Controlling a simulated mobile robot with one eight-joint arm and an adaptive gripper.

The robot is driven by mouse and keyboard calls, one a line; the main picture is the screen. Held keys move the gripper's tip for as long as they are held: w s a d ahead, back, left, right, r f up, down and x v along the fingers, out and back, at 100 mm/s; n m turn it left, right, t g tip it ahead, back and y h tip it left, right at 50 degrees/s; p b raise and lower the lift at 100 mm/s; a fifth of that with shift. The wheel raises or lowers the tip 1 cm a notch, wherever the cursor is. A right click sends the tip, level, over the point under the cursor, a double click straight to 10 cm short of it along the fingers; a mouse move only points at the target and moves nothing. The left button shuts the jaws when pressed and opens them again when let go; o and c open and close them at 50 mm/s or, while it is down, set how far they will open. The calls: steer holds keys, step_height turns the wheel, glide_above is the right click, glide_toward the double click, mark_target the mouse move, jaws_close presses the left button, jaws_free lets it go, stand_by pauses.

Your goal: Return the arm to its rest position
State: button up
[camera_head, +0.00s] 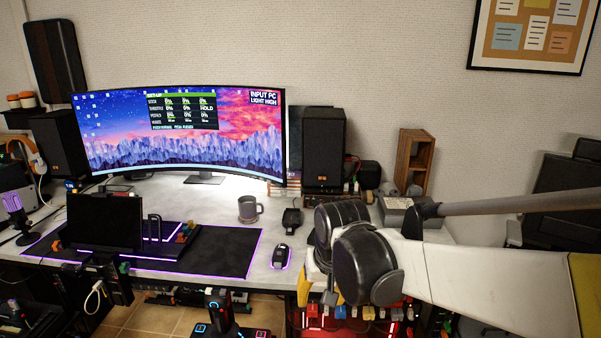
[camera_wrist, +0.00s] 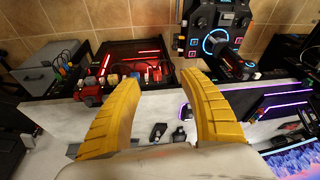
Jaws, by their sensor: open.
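My arm enters the head view from the right, its white link and black joints hanging over the desk's right front. My gripper (camera_wrist: 158,105) shows in the wrist view as two yellow fingers spread wide apart. Nothing is between the fingers but the desk edge and parts beyond it. In the head view only a bit of yellow finger shows below the black joint; the rest of the gripper is hidden by the arm.
The white desk (camera_head: 225,200) carries a curved monitor (camera_head: 180,150), a mug (camera_head: 249,209), a mouse (camera_head: 281,256) and a speaker (camera_head: 324,150). A throttle and stick unit (camera_head: 218,315) stands in front of the desk. A red-lit box (camera_wrist: 135,65) with plugs lies near my fingers.

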steer(key=s+d+r+m+t+h, duration=0.1)
steer(key=s+d+r+t, duration=0.2)
steer(key=s+d, duration=1.1)
steer(key=shift+s+d+r+t, duration=0.2)
steer(key=shift+s+d+t, duration=0.2)
steer(key=shift+s, duration=0.75)
